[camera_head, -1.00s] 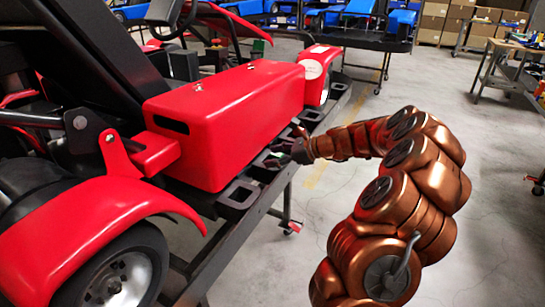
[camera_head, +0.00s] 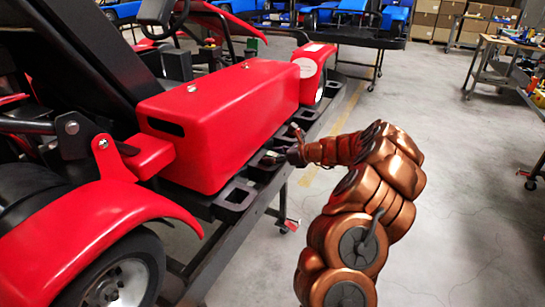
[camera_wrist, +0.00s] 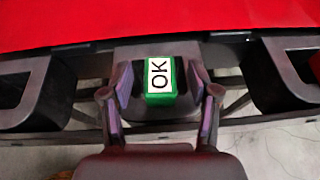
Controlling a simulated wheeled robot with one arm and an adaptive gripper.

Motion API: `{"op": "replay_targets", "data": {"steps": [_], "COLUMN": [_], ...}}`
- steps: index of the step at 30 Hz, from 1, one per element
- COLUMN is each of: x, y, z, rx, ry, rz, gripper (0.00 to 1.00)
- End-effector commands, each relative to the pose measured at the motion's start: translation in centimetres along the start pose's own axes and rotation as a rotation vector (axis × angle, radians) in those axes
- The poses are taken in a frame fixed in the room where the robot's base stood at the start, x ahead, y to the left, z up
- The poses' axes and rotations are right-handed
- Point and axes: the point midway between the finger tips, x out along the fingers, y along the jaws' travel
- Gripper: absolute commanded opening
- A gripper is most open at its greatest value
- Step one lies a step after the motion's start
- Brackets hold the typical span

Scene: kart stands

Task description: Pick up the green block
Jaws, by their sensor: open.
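The green block (camera_wrist: 160,97) has a white label reading "OK" on top and sits in a dark holder on the edge of the kart stand (camera_head: 236,197). It shows in the wrist view, in the middle between the fingers. My gripper (camera_wrist: 161,88) is open, with one finger on each side of the block and a gap to each. In the head view my gripper (camera_head: 292,150) is at the stand's edge beside the red kart (camera_head: 215,115). I cannot make out the block there.
The red kart body (camera_wrist: 160,22) lies just beyond the block. Empty dark holders (camera_wrist: 28,92) flank it along the stand. A workbench (camera_head: 500,70), cardboard boxes (camera_head: 438,22) and blue karts (camera_head: 345,8) stand farther back.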

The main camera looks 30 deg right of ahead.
Motion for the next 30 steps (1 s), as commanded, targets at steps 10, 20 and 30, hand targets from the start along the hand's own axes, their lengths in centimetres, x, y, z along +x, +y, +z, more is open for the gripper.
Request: {"op": "replay_targets", "data": {"steps": [10,20,30], "x": [0.68,0.66,0.66], "y": [-0.01,-0.03,-0.03], "z": [0.02,0.02,0.02], "rx": [-0.002,-0.002,-0.002], "ry": [0.000,0.000,0.000], "rz": [-0.001,-0.001,-0.001], "gripper": [0.59,0.25,0.07]}}
